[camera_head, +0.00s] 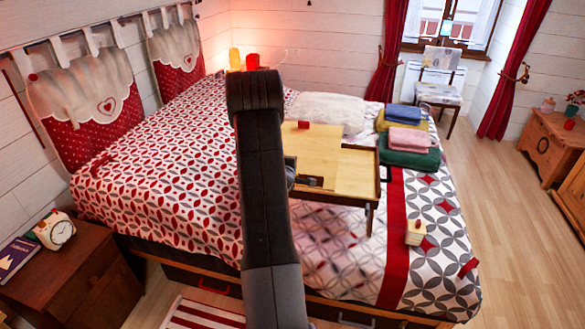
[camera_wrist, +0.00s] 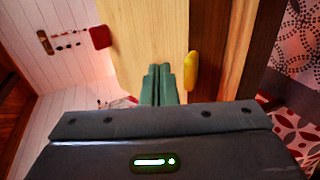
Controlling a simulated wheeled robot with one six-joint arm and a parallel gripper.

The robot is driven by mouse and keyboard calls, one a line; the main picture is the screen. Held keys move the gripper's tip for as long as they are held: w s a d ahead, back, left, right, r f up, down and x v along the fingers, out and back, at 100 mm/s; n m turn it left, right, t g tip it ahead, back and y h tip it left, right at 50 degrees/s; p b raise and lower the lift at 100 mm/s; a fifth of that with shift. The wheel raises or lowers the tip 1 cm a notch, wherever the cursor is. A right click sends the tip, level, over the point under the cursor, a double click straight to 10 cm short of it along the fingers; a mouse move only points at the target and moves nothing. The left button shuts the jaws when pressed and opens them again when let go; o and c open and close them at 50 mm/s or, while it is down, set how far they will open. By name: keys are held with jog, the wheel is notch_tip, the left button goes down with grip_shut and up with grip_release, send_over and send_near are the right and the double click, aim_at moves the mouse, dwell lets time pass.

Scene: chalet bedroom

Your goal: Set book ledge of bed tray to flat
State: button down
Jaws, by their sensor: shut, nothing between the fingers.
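The wooden bed tray (camera_head: 357,172) stands on the bed. A light wood panel (camera_head: 320,150), which looks like its book ledge, has a small red piece (camera_head: 304,125) at its far edge. I cannot tell its exact tilt. My arm hides the gripper's fingers in the head view.
Folded towels (camera_head: 408,137) lie right of the tray, and a white pillow (camera_head: 328,110) lies behind it. A small pale block (camera_head: 415,233) sits on the bed at front right. The floor (camera_head: 500,170) at right is clear.

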jog(key=shift+r, duration=0.2)
jog(key=shift+r+p, duration=0.65)
jog(key=shift+p, duration=0.15)
